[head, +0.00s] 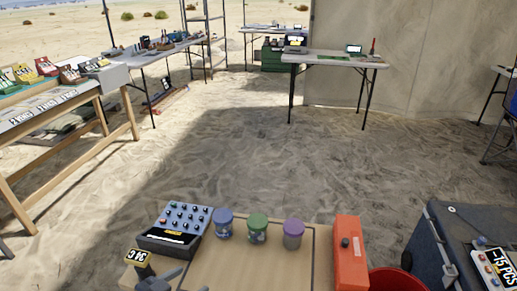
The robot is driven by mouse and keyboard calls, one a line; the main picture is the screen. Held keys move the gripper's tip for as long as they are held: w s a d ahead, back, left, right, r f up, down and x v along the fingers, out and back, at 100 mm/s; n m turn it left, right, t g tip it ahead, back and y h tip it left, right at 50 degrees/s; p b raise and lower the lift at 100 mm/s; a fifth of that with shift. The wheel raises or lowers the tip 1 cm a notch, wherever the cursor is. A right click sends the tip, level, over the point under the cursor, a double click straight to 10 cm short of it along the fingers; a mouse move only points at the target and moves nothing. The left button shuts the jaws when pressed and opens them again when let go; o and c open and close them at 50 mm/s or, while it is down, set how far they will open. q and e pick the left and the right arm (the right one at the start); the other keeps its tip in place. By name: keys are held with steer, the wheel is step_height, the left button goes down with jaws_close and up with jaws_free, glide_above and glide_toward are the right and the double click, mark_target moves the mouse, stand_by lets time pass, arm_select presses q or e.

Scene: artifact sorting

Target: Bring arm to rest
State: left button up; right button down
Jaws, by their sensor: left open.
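My left gripper (184,282) shows at the bottom edge of the head view, over the near left part of a wooden work table (245,265). Its grey fingers are apart, and I see nothing held between them. Most of the left arm is outside the picture. My right gripper is not in view.
On the near table stand a button box (176,228), a tag marked 34C (138,257), blue (223,223), green (257,228) and purple (293,234) jars, and an orange case (350,252). A red bucket (396,280) and dark crate (460,235) stand right.

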arm_select(q)
steer(key=s+a+f+n+g+y, duration=0.2)
steer(key=s+a+y, duration=0.15)
steer(key=s, duration=0.35)
steer(key=s+a+f+n+g+y, duration=0.25)
steer(key=s+a, duration=0.25)
steer(key=s, duration=0.3)
steer(key=s+a+f+n+g+y, duration=0.1)
steer(key=s+a+n+g+y, duration=0.2)
steer(key=s+a, duration=0.3)
step_height(320, 180, down, 18)
steer(key=s+g+p, duration=0.1)
steer(key=p, duration=0.5)
steer(key=s+f+p, duration=0.2)
steer(key=s+f, duration=0.3)
steer(key=s, duration=0.2)
steer(key=s+d+f+g+p, duration=0.1)
steer(key=s+f+p, duration=0.2)
steer(key=s+f, duration=0.3)
steer(key=s, duration=0.2)
steer(key=shift+s+p, duration=0.3)
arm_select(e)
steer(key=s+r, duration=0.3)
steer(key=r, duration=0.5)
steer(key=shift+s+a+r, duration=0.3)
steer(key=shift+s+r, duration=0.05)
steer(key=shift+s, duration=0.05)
